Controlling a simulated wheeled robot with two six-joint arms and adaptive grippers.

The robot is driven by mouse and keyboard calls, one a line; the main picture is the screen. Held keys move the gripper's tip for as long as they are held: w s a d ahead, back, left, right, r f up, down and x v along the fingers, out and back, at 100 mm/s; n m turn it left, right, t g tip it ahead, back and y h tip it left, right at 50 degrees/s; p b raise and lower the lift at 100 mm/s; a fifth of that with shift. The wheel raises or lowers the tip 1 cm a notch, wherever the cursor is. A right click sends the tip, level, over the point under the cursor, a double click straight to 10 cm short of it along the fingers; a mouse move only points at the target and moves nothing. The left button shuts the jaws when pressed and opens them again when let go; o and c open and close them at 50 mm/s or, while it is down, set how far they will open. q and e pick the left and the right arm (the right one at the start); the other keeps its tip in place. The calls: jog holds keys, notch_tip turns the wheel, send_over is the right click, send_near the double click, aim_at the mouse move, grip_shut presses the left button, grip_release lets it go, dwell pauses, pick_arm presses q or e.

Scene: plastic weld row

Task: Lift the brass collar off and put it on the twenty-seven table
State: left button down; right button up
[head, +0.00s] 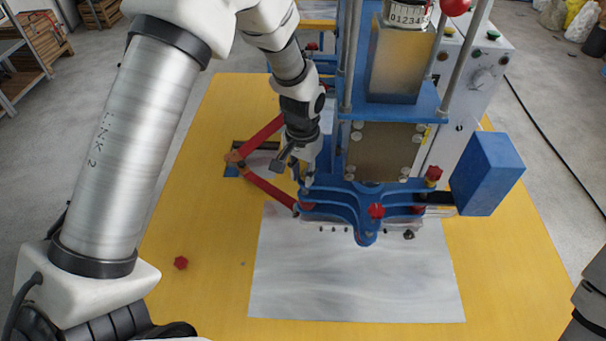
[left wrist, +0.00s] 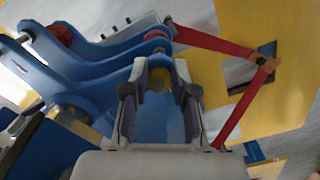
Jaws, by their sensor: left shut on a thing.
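My left gripper (head: 303,180) reaches down to the left side of the blue machine's lower bracket (head: 345,200). In the left wrist view its two fingers (left wrist: 159,90) are shut on a small brass-coloured piece, which looks like the brass collar (left wrist: 158,76). The collar is partly hidden by the fingers, and in the head view I cannot make it out. The blue bracket lies right behind it, and I cannot tell whether the collar touches it. I cannot read a number twenty-seven on any table. My right gripper is out of view.
The blue machine with red levers (head: 265,132) stands on a yellow table (head: 190,210). A grey sheet (head: 350,275) lies in front, mostly clear. A blue block (head: 487,174) juts out right. A grey control box (head: 485,75) stands behind.

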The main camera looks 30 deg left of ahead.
pick_arm(q)
jog(key=shift+w+r, duration=0.15)
jog(key=shift+r, duration=0.25)
jog(key=shift+s+a+r+b, duration=0.1)
jog(key=shift+s+r+b, duration=0.05)
jog(key=shift+r+b, duration=0.4)
jog(key=shift+s+r+b, duration=0.15)
jog(key=shift+r+b, duration=0.15)
jog(key=shift+r, duration=0.3)
jog(key=s+a+b, duration=0.3)
jog(key=s, duration=0.4)
jog(key=s+a+r+b, duration=0.1)
jog(key=s+a+b, duration=0.2)
jog(key=s, duration=0.4)
jog(key=shift+a+r, duration=0.25)
jog(key=shift+a, duration=0.05)
